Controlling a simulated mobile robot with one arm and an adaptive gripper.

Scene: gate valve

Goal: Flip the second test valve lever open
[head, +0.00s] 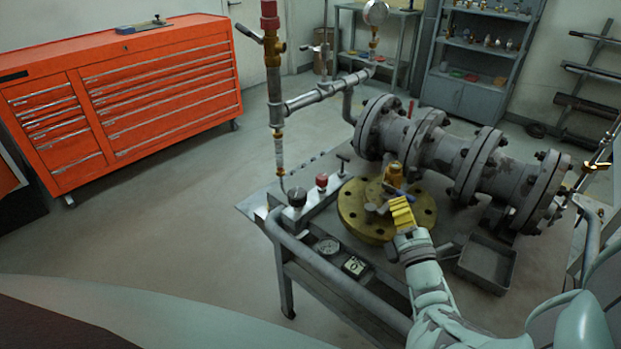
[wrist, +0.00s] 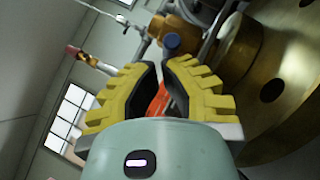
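A brass valve (head: 393,174) with a blue-ended lever (head: 399,192) stands at the gold round flange (head: 345,205) on the cart. My gripper (head: 402,205), with yellow ridged fingers, is right beside this lever, low over the flange. In the wrist view, the lever's blue end (wrist: 172,43) is just beyond the fingertips (wrist: 161,67). A narrow gap shows between the fingers, with nothing held in it. The brass valve (wrist: 185,33) is behind the blue end. Whether the fingers touch the lever cannot be told. Another lever (head: 249,33) is on the upright pipe at left.
A large grey flanged pipe (head: 445,155) lies behind the gripper. A grey tray (head: 488,262) is to the right. Red-capped and black knobs stand on a block (head: 310,199) at left. Another valve handle (head: 597,165) is at far right. An orange tool cabinet (head: 165,85) stands across open floor.

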